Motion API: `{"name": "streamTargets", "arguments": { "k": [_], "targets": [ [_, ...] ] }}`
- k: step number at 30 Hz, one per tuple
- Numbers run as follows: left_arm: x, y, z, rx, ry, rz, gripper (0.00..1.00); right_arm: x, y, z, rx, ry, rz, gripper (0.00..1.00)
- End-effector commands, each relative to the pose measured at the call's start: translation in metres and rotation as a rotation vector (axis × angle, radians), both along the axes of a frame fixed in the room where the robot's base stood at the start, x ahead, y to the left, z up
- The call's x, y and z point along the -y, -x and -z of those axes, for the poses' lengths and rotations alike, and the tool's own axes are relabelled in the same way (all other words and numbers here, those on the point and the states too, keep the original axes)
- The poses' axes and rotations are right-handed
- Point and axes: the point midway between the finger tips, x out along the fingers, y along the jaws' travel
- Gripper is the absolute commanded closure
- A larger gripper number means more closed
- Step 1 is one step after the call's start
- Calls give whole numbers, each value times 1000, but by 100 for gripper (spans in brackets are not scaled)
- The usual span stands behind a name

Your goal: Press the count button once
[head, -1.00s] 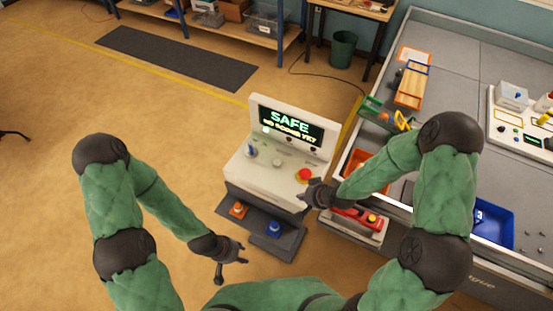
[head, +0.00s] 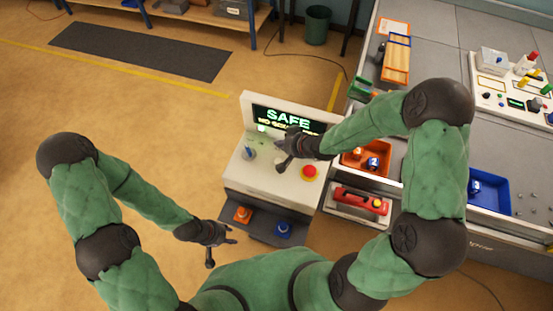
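The white control console (head: 235,178) stands in the middle, its tilted screen (head: 268,116) reading "SAFE" with a second line partly covered. On its top are a small lever (head: 249,152) at left and a red button (head: 309,172) at right. A pale button, seen earlier between them, is now mostly hidden by my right gripper. I cannot read which control is the count button. My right gripper (head: 284,158) is over the middle of the console top; contact and finger opening are unclear. My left gripper (head: 222,250) is open and empty, left of the console's lower shelf.
The dark lower shelf (head: 262,228) holds an orange button (head: 243,215) and a blue button (head: 283,229).

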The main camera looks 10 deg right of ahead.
Motion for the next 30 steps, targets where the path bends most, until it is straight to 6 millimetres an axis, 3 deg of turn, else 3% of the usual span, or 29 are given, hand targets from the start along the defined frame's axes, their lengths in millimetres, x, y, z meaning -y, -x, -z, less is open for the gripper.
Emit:
{"name": "streamTargets", "arguments": {
  "k": [11, 30],
  "targets": [
    [0, 0, 12, 1, 0, 0, 60, 0, 0, 12, 0, 0, 0, 100],
    [0, 0, 74, 1, 0, 0, 60, 0, 0, 83, -1, 0, -1, 100]
  ]
}}
